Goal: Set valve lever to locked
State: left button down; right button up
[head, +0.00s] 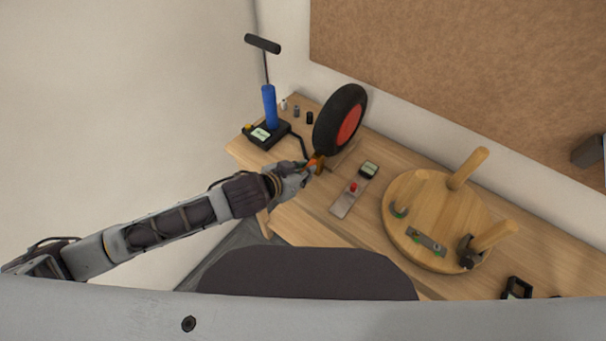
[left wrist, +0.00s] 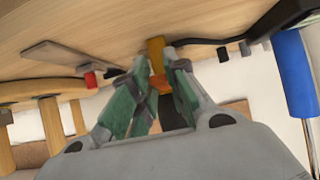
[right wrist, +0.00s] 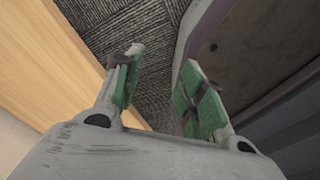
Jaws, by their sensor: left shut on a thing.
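The orange valve lever (head: 317,161) is at the end of the black hose, at the foot of the black wheel with a red hub (head: 349,122). My left gripper (head: 305,168) reaches it from the left and is shut on it. In the left wrist view the orange piece (left wrist: 157,58) sticks out between the green-padded fingertips (left wrist: 158,82). The fingers partly hide the lever, so I cannot tell its set position. My right gripper (right wrist: 162,82) is open and empty in the right wrist view, beside a wooden edge with dark carpet behind.
A blue hand pump (head: 269,107) stands on the bench's left end, with small bottles behind it. A metal strip with a red knob (head: 347,197) lies right of my left gripper. An upturned round wooden stool (head: 440,215) fills the bench's right part. A wall stands behind.

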pick_arm(q)
jog(key=shift+f+t+b, duration=0.3)
jog(key=shift+b, duration=0.1)
jog(key=shift+h+b, duration=0.3)
jog(key=shift+b, duration=0.05)
pick_arm(e)
jog(key=shift+w+d+f, duration=0.25)
jog(key=shift+d+f, duration=0.25)
jog(key=shift+d, duration=0.1)
jog(key=shift+w+d+f, duration=0.25)
jog(key=shift+d+f, duration=0.2)
jog(key=shift+d, duration=0.15)
jog(key=shift+s, duration=0.15)
pick_arm(q)
jog(key=c, duration=1.4)
grip_release()
jog(key=shift+r, duration=0.6)
notch_tip(320, 180, up, 9)
jog(key=shift+f, duration=0.1)
